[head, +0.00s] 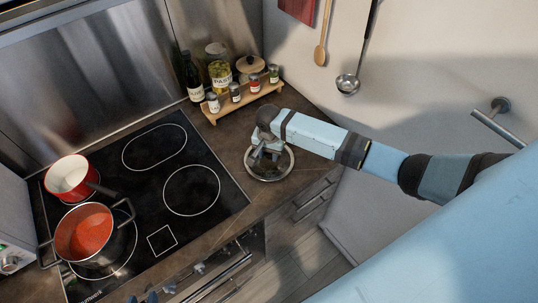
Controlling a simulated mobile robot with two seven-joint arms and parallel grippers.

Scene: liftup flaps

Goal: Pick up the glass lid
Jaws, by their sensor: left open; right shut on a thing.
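The glass lid (270,179) is a round, clear disc with a metal rim. It is at the counter's front edge, to the right of the cooktop. My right gripper (266,150), on the light blue arm coming in from the right, is over the lid and shut on it near its middle. The gripper hides the lid's knob and part of the glass. I cannot tell whether the lid rests on the counter or is slightly above it. My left gripper cannot be made out in the head view.
A black cooktop (150,205) holds a red saucepan (69,176) and a steel pot (84,233) with red contents at left. A wooden spice rack (243,103) with jars and bottles stands behind the lid. A ladle (347,84) hangs on the right wall. Brown counter shows around the lid.

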